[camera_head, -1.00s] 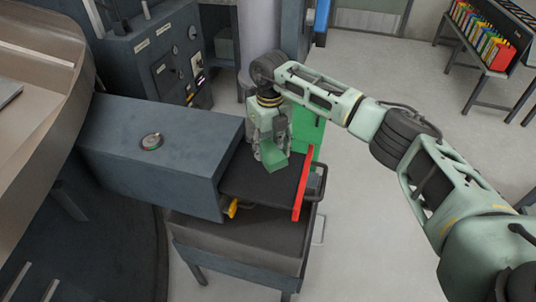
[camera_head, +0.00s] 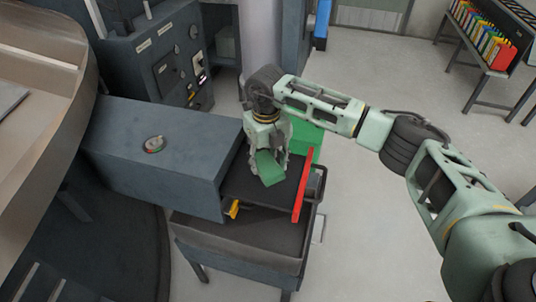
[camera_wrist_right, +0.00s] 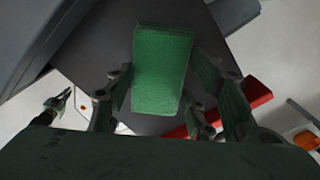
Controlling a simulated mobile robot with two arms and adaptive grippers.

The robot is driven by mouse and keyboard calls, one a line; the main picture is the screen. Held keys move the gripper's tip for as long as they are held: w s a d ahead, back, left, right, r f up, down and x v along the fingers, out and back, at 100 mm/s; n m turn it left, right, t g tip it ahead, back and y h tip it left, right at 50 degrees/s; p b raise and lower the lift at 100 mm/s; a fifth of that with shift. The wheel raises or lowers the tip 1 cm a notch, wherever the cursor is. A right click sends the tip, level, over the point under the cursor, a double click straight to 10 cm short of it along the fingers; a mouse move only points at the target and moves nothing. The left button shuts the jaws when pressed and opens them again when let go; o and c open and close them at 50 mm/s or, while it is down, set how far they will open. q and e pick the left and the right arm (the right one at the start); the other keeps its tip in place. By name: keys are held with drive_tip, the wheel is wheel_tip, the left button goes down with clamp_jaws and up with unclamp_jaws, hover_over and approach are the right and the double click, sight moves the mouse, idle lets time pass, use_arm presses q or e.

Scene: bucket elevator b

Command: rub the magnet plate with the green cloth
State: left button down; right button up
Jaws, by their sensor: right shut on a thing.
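The green cloth (camera_head: 271,170) is a folded block held in my right gripper (camera_head: 266,158), low over the magnet plate. It also shows between the fingers in the right wrist view (camera_wrist_right: 161,72). The magnet plate (camera_head: 238,188) is a dark flat plate with a red front edge (camera_head: 302,190), drawn partly out of the grey housing. The cloth seems to be at or just above the plate; I cannot tell if they touch. My left gripper (camera_wrist_right: 60,105) shows small at the left of the right wrist view; its finger state is unclear.
A dark tray (camera_head: 240,235) lies below the plate. A green bin (camera_head: 306,135) stands behind. Floor at the right is free.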

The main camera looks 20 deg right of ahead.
sight(263, 173)
drive_tip(key=shift+s+a+f+p, duration=0.1)
drive_tip(key=shift+s+a+p, duration=0.15)
drive_tip(key=shift+s+a, duration=0.4)
drive_tip(key=shift+s+a+f+p, duration=0.1)
drive_tip(key=shift+s+a+p, duration=0.2)
drive_tip(key=shift+s, duration=0.6)
drive_tip(key=shift+s+a+r+p, duration=0.1)
drive_tip(key=shift+s+a+p, duration=0.15)
drive_tip(key=shift+s+a, duration=0.45)
drive_tip(key=shift+s+a+p, duration=0.2)
drive_tip(key=shift+s+a, duration=0.2)
drive_tip(key=shift+s, duration=0.5)
drive_tip(key=shift+w+r+p, duration=0.15)
drive_tip(key=shift+r+p, duration=1.6)
drive_tip(key=shift+r, duration=1.4)
drive_tip(key=shift+r, duration=0.1)
wheel_tip(263, 173, up, 3)
drive_tip(key=shift+f+p, duration=0.1)
drive_tip(key=shift+p, duration=0.5)
